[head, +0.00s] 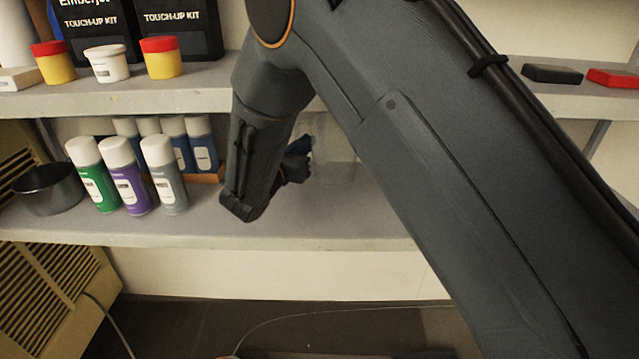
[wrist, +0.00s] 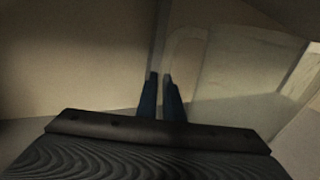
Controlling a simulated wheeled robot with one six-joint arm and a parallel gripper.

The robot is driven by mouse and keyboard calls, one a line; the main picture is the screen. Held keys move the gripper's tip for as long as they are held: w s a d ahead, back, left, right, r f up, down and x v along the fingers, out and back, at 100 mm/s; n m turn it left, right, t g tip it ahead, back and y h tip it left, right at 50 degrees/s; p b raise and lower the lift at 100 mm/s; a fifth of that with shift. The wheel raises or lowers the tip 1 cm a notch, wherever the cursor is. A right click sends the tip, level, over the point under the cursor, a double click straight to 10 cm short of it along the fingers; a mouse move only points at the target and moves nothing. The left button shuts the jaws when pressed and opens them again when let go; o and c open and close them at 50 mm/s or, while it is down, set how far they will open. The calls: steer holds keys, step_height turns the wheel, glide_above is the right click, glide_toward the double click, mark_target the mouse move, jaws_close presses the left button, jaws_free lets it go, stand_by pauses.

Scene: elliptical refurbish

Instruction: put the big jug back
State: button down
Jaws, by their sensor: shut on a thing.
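The big jug (head: 335,155) is clear and see-through and looks upright at the lower shelf, partly behind my arm in the head view. In the wrist view the jug (wrist: 245,75) fills the right side, with its handle towards the middle. My gripper (head: 300,158) is at the jug's left side. In the wrist view my gripper (wrist: 161,80) has its blue fingers close together, shut on the jug's handle (wrist: 186,42). Whether the jug's base touches the shelf is hard to tell.
The lower shelf (head: 300,230) holds several spray cans (head: 123,175) and a dark bowl (head: 48,188) to the left. The upper shelf (head: 150,95) carries small tubs (head: 107,64) and touch-up kit boxes (head: 178,28). Dark and red blocks (head: 552,74) lie at the upper right.

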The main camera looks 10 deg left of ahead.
steer(key=shift+f+p, duration=0.35)
steer(key=shift+f, duration=3.4)
steer(key=shift+f, duration=0.2)
steer(key=c, duration=1.9)
jaws_free()
steer(key=shift+s+r, duration=0.1)
steer(key=shift+r, duration=0.15)
steer(key=s, duration=0.4)
steer(key=s+a+b, duration=0.1)
steer(key=s, duration=0.2)
steer(key=s+a, duration=0.1)
steer(key=s, duration=0.3)
steer(key=shift+s+a, duration=0.15)
steer(key=shift+s, duration=0.2)
steer(key=shift+f, duration=0.1)
